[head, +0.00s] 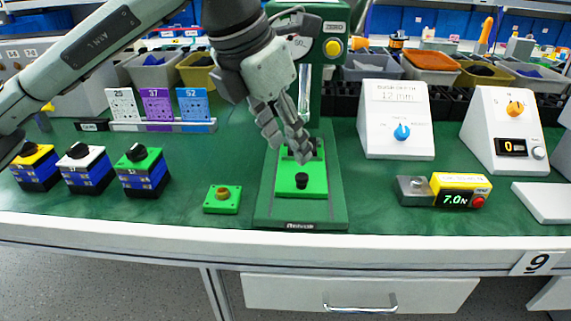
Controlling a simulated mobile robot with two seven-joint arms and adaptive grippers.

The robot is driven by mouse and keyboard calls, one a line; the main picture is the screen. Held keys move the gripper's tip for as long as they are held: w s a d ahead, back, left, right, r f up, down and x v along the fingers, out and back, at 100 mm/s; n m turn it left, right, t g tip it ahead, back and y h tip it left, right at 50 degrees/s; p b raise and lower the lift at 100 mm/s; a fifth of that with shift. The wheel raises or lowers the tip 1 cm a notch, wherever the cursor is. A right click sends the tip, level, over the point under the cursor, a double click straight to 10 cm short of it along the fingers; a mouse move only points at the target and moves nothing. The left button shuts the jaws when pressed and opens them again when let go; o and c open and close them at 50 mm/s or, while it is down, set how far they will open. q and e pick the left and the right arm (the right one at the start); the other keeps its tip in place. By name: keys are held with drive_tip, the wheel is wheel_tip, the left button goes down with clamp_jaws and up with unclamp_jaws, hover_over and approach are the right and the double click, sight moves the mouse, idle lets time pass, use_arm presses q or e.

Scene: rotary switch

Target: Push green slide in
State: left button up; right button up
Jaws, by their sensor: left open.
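The green slide (287,186) lies on the dark green base (332,205) of the press-like machine and shows a black knob (301,181) near its front end. The rear part of the slide is partly hidden by my left gripper. My left gripper (290,141) comes down from the upper left, with its fingers open over the rear of the slide. I cannot tell whether the fingers touch it. My right gripper is not in view.
A small green block with a brass knob (221,198) sits left of the machine base. A yellow force gauge reading 7.0N (458,190) and white dial boxes (396,120) stand to the right. Several blue-sided blocks (142,174) are at the left. A white table edge (150,231) runs along the front.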

sight(301, 176)
use_arm(q)
drive_tip(key=x, duration=0.7)
drive_tip(key=shift+d+f, duration=0.1)
drive_tip(key=shift+f, duration=0.15)
drive_tip(key=shift+c, duration=0.6)
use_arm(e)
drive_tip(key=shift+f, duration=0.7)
use_arm(q)
clamp_jaws()
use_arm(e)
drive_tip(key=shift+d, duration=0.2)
